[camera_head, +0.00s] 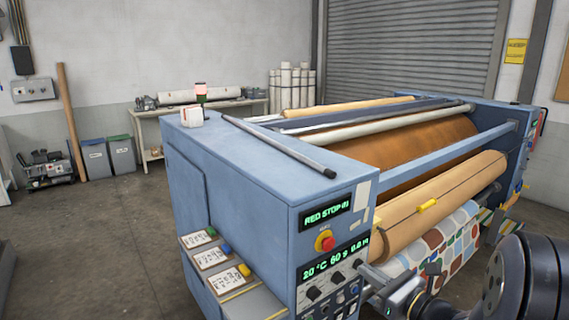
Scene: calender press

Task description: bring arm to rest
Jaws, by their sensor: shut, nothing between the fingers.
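My arm (530,280) comes in at the lower right corner, dark and bulky. My gripper (376,281) shows small at the lower edge, in front of the press's control panel. It is shut and empty, and its fingers are hard to make out. The calender press (245,165) is a large blue machine filling the middle and right. Patterned fabric (445,245) hangs below the roll, partly hidden by my arm.
The control panel has a red stop button (325,241) and green displays, close to my gripper. A dark bar (280,145) lies on the press top. A side shelf (240,280) holds cards. Bins (122,155) and a bench (150,122) stand behind. The left floor (110,250) is clear.

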